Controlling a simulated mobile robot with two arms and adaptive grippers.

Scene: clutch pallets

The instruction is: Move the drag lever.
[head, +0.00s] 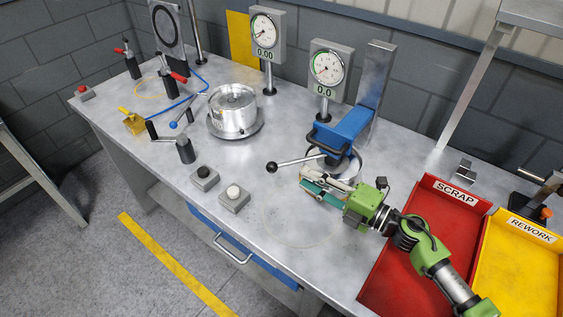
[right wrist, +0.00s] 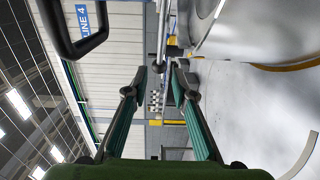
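The drag lever (head: 298,161) appears to be the thin metal rod with a black ball knob (head: 272,167), sticking out leftward from the base of the blue-headed station (head: 345,128). In the right wrist view a thin rod (right wrist: 162,30) shows just beyond the fingertips, with a dark ball near its end. My right gripper (head: 306,180) is just in front of the lever, its fingers pointing left in the head view. Its teal-padded fingers (right wrist: 157,80) are apart with nothing held between them; whether one touches the rod is unclear. My left gripper is not in view.
A red SCRAP tray (head: 425,195) and a yellow REWORK tray (head: 520,265) lie at the right. A silver drum (head: 233,112) stands left of the lever, with two button boxes (head: 205,178) in front. Dial gauges (head: 328,68) stand behind.

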